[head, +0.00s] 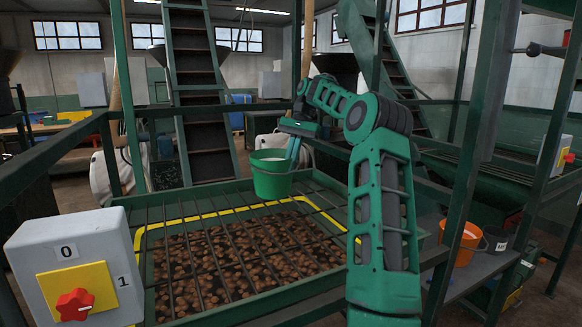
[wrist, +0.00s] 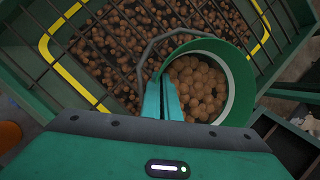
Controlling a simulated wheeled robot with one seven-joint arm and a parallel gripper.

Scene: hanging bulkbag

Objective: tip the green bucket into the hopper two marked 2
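The green bucket (head: 271,182) hangs about upright above the barred hopper (head: 160,212). In the wrist view the bucket (wrist: 240,85) has a pale inner wall and holds many round brown pieces. My gripper (head: 294,148) is at the bucket's near right side in the head view. Its teal fingers (wrist: 164,98) are close together at the bucket's rim and grey handle, shut on the bucket; the exact contact is hidden. The hopper has a green frame, a yellow inner outline and brown pieces under dark bars. I see no number 2 on it.
A grey switch box (head: 75,262) with a red knob, marked 0 and 1, stands at the front left. Green posts and rails surround the hopper.

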